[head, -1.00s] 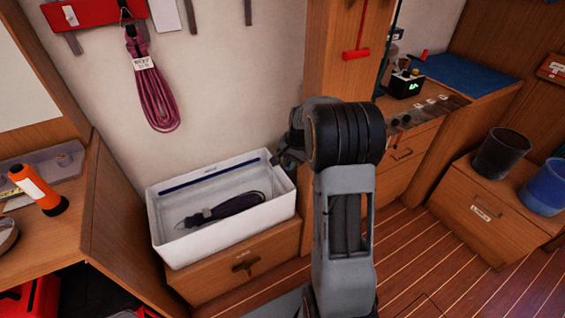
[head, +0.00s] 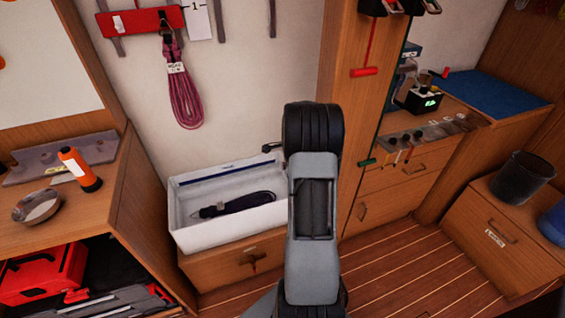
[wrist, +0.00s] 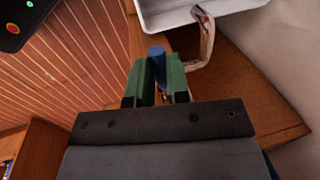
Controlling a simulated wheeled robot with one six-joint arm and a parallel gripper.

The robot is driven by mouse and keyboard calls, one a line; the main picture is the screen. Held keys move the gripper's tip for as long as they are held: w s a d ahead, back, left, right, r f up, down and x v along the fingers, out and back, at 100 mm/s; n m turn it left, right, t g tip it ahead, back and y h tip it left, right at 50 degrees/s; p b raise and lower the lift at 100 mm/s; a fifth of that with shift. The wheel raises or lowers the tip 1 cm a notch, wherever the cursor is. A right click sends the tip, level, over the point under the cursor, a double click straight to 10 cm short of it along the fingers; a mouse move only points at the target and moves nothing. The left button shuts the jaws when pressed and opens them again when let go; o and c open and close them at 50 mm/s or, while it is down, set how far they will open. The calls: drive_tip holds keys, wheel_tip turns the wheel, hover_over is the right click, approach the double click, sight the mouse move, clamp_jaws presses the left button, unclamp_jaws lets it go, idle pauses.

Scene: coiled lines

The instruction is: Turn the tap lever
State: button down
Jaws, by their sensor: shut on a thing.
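My gripper (wrist: 158,80) has green fingers and shows in the wrist view. It is shut on a blue lever handle (wrist: 157,53), which stands upright between the fingertips. A bent, shiny metal tap spout (wrist: 205,38) is just right of the fingers, close to the right one. The base of the lever is mostly hidden by the fingers. In the head view my arm covers the gripper, and the tap cannot be made out there.
A white bin (head: 188,232) holding a dark coiled line (head: 238,203) stands left of my arm. A pink coiled line (head: 184,98) hangs on the wall. Drawers and a dark bucket (head: 522,177) are on the right. Wooden floor (head: 400,285) lies open at lower right.

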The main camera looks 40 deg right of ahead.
idle(0.4)
drive_tip(key=c, duration=1.1)
unclamp_jaws()
wheel_tip(320, 180, up, 14)
drive_tip(key=s, duration=0.2)
drive_tip(key=shift+s+a+f+p, duration=0.2)
drive_tip(key=shift+a+p, duration=0.2)
drive_tip(key=shift+a, duration=0.05)
